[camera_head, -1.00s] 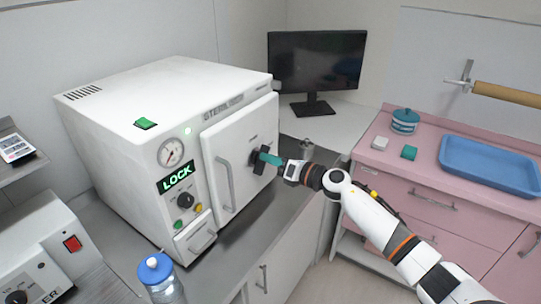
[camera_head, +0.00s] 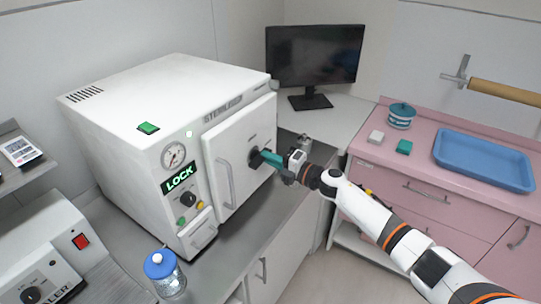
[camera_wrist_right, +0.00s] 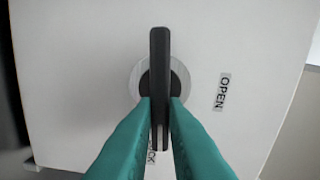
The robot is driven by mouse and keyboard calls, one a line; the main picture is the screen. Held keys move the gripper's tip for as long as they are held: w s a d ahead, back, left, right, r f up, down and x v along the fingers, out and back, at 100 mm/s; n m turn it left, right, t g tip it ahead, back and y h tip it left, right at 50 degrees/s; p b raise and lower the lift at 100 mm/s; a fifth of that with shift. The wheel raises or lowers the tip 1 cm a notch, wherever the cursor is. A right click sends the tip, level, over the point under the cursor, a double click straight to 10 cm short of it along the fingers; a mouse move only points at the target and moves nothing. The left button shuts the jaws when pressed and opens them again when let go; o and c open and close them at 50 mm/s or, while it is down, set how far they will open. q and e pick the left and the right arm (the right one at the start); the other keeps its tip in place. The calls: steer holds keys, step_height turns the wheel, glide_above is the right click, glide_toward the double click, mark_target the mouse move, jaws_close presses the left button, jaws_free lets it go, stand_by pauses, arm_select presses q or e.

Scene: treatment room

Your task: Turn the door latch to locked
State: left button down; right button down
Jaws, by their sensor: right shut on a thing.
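The door latch is a black bar handle (camera_head: 254,158) on a round hub on the white steriliser door (camera_head: 236,185). In the right wrist view the latch (camera_wrist_right: 160,80) stands upright in the picture, its lower end between my green fingers. My right gripper (camera_head: 268,157) is shut on it; the gripper also shows in the right wrist view (camera_wrist_right: 160,108). An OPEN label (camera_wrist_right: 223,92) is right of the hub there. Another label (camera_wrist_right: 152,157), mostly hidden by a finger, lies below, near the handle's lower end. The panel display (camera_head: 180,179) reads LOCK in green. My left gripper is out of view.
A vertical door pull (camera_head: 225,184) is left of the latch. A blue-capped bottle (camera_head: 163,275) stands on the counter in front of the steriliser. A monitor (camera_head: 315,55) stands behind, and a pink cabinet with a blue tray (camera_head: 484,184) is at right.

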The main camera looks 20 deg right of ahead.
steer(key=shift+f+m, duration=0.15)
steer(key=shift+m, duration=0.45)
steer(key=c, duration=1.5)
jaws_free()
steer(key=shift+o, duration=0.2)
steer(key=b+v, duration=0.3)
steer(key=v, duration=0.9)
steer(key=shift+b, duration=0.3)
